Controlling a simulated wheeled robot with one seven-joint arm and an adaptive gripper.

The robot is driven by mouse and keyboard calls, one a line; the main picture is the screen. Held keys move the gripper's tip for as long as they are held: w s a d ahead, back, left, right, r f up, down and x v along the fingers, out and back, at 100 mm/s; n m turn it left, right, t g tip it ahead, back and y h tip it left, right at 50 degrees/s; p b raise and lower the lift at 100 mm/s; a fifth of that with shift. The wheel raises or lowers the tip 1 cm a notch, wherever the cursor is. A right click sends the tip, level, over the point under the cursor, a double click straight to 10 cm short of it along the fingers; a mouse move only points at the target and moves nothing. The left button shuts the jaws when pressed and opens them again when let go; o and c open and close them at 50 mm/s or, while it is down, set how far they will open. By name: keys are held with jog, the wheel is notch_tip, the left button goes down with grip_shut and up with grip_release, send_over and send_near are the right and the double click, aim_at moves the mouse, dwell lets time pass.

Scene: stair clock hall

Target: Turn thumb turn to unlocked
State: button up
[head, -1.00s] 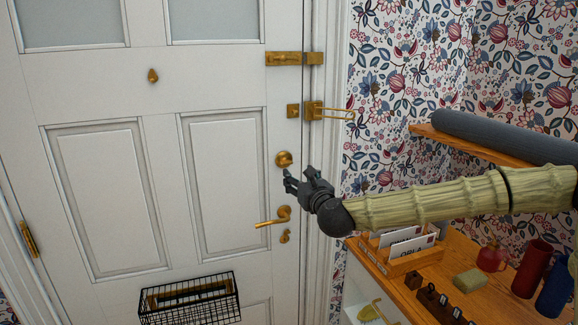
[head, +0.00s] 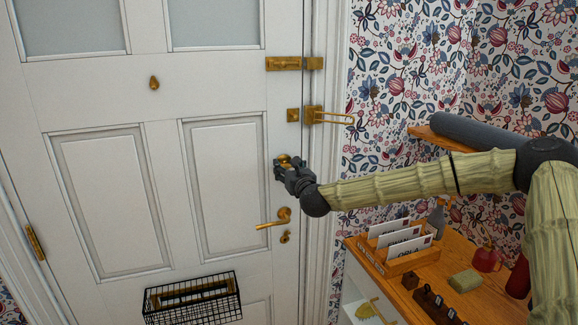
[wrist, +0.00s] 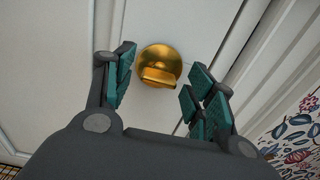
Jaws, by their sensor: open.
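The brass thumb turn (wrist: 160,66) is a round plate with a raised bar on the white door (head: 90,95). In the wrist view its bar lies nearly level in the picture, tilted slightly. My gripper (wrist: 160,84) is open, with one teal-padded finger on each side of the turn. I cannot tell whether either pad touches it; gaps show on both sides. In the head view my gripper (head: 283,166) is in front of the thumb turn and hides most of it.
A brass lever handle (head: 275,219) is below my gripper. A swing-bar guard (head: 313,114) and a bolt (head: 285,63) are above. A wire basket (head: 190,299) hangs low on the door. A wooden shelf (head: 455,285) with a letter rack (head: 400,265) stands at right.

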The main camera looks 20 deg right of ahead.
jog(key=shift+c, duration=0.4)
jog(key=c, duration=0.9)
jog(key=shift+c, duration=0.2)
